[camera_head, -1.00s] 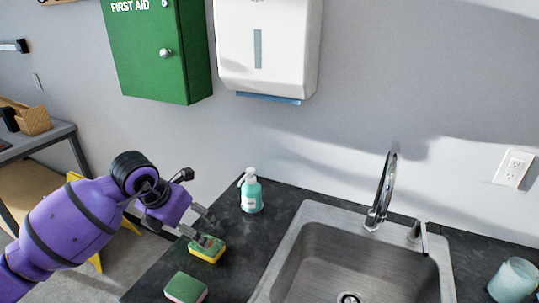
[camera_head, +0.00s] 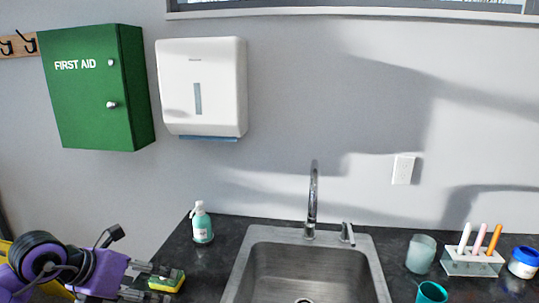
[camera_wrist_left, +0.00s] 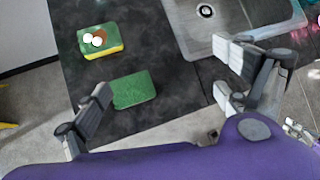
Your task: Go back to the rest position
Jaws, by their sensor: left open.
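My left gripper (camera_head: 150,282) is low at the left of the head view, its fingers apart with nothing held between them. In the left wrist view its two fingers (camera_wrist_left: 165,75) stand wide apart above the counter. A yellow and green sponge (camera_head: 167,284) lies on the dark counter close to the fingertips in the head view. In the left wrist view this sponge (camera_wrist_left: 104,48) lies beyond the fingers, with small white and brown spots on top. A second green sponge (camera_wrist_left: 133,89) lies nearer. My right gripper is not seen in the head view.
The counter (camera_head: 205,262) holds a teal soap bottle (camera_head: 202,224), a metal sink (camera_head: 252,240) with a tall faucet (camera_head: 313,195), cups (camera_head: 421,254) and a marker holder (camera_head: 472,264) at right. A first aid cabinet (camera_head: 90,100) and towel dispenser (camera_head: 215,85) hang above.

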